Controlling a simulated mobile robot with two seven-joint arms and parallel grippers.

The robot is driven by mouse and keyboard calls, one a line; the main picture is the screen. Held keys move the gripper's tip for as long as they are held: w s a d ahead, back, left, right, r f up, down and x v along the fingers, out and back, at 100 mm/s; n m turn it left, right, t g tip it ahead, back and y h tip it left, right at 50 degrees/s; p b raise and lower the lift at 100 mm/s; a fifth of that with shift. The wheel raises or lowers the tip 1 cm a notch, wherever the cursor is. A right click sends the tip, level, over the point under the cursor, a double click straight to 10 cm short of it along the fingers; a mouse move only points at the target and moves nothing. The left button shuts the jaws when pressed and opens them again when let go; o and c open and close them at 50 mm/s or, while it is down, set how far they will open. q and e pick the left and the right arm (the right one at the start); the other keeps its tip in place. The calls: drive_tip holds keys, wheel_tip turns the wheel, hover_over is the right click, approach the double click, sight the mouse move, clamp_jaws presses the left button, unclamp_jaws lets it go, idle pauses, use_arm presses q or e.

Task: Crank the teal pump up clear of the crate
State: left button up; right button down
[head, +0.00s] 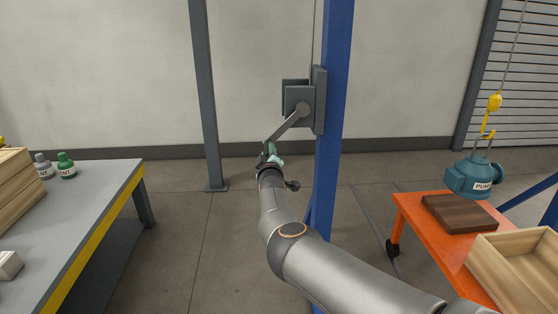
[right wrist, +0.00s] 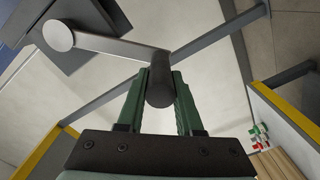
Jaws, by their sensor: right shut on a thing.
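The teal pump (head: 467,178) hangs from a yellow hook (head: 488,134) on a cable at the right of the head view. Its lower edge is close to a dark wooden block (head: 468,216); I cannot tell whether it touches. The pale wooden crate (head: 483,252) is at the lower right, apart from the pump in the picture. A grey winch (head: 302,98) is on the blue post, its crank arm (head: 287,126) slanting down-left. My right gripper (head: 270,155) is shut on the dark crank handle (right wrist: 161,82), between green fingers in the right wrist view. My left gripper is out of view.
The block and crate are on an orange cart (head: 407,213). A grey bench (head: 98,185) with yellow edge stands at left, holding bottles (head: 66,166) and a wooden box (head: 14,188). The blue post (head: 333,90) is beside my right arm.

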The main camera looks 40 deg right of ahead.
drive_tip(key=w+a+r+m, duration=0.1)
drive_tip(key=a+r+m, duration=0.1)
drive_tip(key=r, duration=0.5)
drive_tip(key=w+a+r+m+p, duration=0.1)
drive_tip(key=r+m, duration=0.4)
drive_tip(key=r, duration=0.2)
drive_tip(key=shift+w+a, duration=0.2)
drive_tip(key=shift+a, duration=0.15)
drive_tip(key=shift+d+r, duration=0.1)
drive_tip(key=shift+d, duration=0.05)
drive_tip(key=shift+s, duration=0.1)
drive_tip(key=c, duration=0.6)
unclamp_jaws()
drive_tip(key=shift+d, duration=0.1)
drive_tip(key=shift+f, duration=0.25)
drive_tip(key=shift+f, duration=0.1)
